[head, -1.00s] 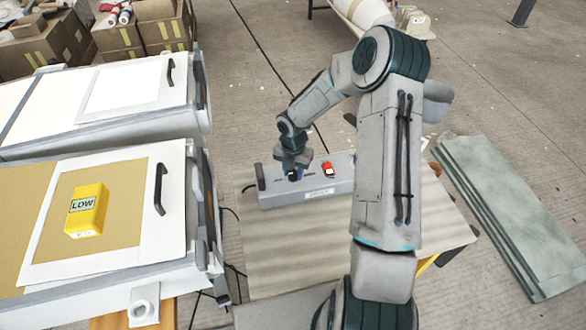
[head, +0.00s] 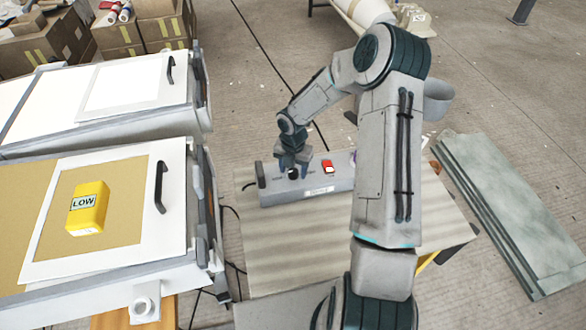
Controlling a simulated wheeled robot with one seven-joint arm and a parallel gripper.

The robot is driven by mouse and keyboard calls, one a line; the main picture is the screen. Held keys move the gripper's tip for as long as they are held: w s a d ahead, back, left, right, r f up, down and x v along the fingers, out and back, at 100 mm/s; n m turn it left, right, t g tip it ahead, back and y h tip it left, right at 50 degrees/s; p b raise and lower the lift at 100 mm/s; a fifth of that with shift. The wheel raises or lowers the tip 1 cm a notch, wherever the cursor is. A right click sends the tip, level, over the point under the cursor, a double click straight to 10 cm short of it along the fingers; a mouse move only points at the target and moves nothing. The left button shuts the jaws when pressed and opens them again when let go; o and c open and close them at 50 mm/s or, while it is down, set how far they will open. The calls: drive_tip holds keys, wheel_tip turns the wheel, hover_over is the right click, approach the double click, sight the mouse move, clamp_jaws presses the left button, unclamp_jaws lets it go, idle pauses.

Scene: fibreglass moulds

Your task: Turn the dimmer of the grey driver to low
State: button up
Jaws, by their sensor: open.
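The grey driver (head: 319,189) is a long grey box on the table, with a pale label on its front. Its dimmer is a small dark knob (head: 292,174) near the left part of the box. My gripper (head: 292,171) points down over the knob, open, with its fingers to either side of it. I cannot tell whether the fingers touch the knob. A red switch (head: 328,166) sits on the driver to the right of my gripper. The knob's pointer and scale are too small to read.
A yellow block marked LOW (head: 87,208) lies on the panel of the near white mould case (head: 165,225) at left. Bare table (head: 290,255) lies in front of the driver. Grey-green boards (head: 510,215) lie on the floor at right. Cartons stand at back left.

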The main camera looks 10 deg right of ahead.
sight(293, 171)
wheel_tip(293, 171, up, 14)
drive_tip(key=shift+f, duration=0.2)
idle(0.5)
drive_tip(key=s+r+m+t, duration=0.1)
drive_tip(key=s+r+m, duration=0.7)
drive_tip(key=s+m, duration=0.5)
drive_tip(key=s+r+m+t, duration=0.2)
drive_tip(key=s+r+m, duration=0.5)
drive_tip(key=s+m, duration=0.6)
drive_tip(key=shift+s+r+m, duration=0.2)
drive_tip(key=shift+r+m, duration=0.2)
drive_tip(key=shift+m, duration=1.1)
